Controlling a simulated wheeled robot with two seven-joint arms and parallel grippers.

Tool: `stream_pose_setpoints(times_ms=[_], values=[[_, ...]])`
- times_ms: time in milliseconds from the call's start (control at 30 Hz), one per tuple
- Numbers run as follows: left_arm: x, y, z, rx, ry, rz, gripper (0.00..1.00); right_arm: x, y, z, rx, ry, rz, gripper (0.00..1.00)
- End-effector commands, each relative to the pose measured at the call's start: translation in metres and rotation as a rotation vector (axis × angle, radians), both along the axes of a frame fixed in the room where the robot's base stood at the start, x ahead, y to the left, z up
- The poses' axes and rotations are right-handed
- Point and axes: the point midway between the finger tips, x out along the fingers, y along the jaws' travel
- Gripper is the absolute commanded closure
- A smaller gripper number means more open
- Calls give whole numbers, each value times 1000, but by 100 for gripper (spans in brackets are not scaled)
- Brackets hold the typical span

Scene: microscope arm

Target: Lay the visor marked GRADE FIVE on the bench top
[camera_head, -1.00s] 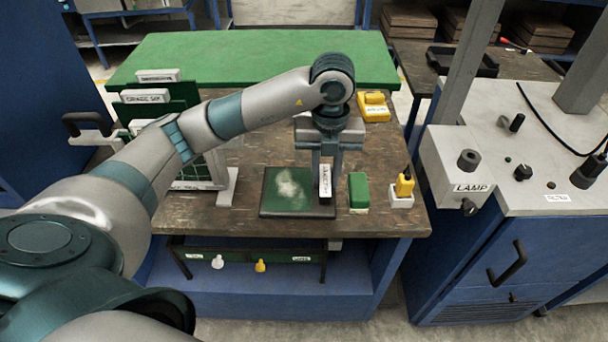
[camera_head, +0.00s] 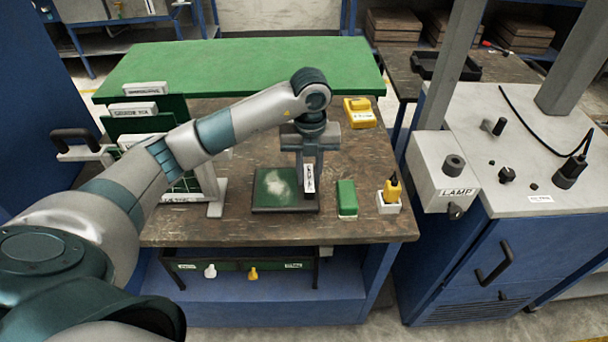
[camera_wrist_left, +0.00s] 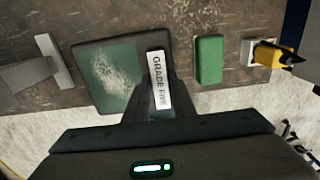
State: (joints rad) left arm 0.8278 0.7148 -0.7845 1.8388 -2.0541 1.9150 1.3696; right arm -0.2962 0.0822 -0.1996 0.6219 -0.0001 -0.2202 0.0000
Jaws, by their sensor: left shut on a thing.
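The visor (camera_head: 270,204) is a flat dark-framed plate with a green face and a whitish smudge. It is level, low over the front middle of the bench top (camera_head: 240,225); I cannot tell whether it touches the wood. Its white tag reads GRADE FIVE (camera_wrist_left: 158,80) in the left wrist view. My left gripper (camera_head: 309,180) comes down from above and is shut on the visor at its right side, by the tag. The fingers also show in the left wrist view (camera_wrist_left: 158,92). My right gripper is in neither view.
A green block (camera_head: 347,198) and a yellow tool in a white holder (camera_head: 390,196) stand close right of the visor. A rack with labelled green plates (camera_head: 150,125) is at left. A yellow box (camera_head: 360,112) sits behind. The lamp cabinet (camera_head: 445,180) stands right of the bench.

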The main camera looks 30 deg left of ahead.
Motion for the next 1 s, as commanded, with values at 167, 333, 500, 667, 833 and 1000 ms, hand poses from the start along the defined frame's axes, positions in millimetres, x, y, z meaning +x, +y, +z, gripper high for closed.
stream_pose_setpoints(times_ms=[167, 333, 500, 667, 833, 1000], values=[[24, 22, -16, 2, 2, 4, 100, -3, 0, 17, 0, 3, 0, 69], [37, 31, -28, 1, 1, 1, 100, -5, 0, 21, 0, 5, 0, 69], [39, 34, -31, 1, -2, -2, 100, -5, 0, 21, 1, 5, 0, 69], [39, 33, -31, 1, -1, -1, 100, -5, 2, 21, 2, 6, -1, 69], [39, 33, -35, 0, 1, -1, 100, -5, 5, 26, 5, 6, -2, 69], [38, 33, -53, -1, 3, 0, 100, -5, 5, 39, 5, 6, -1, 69]])
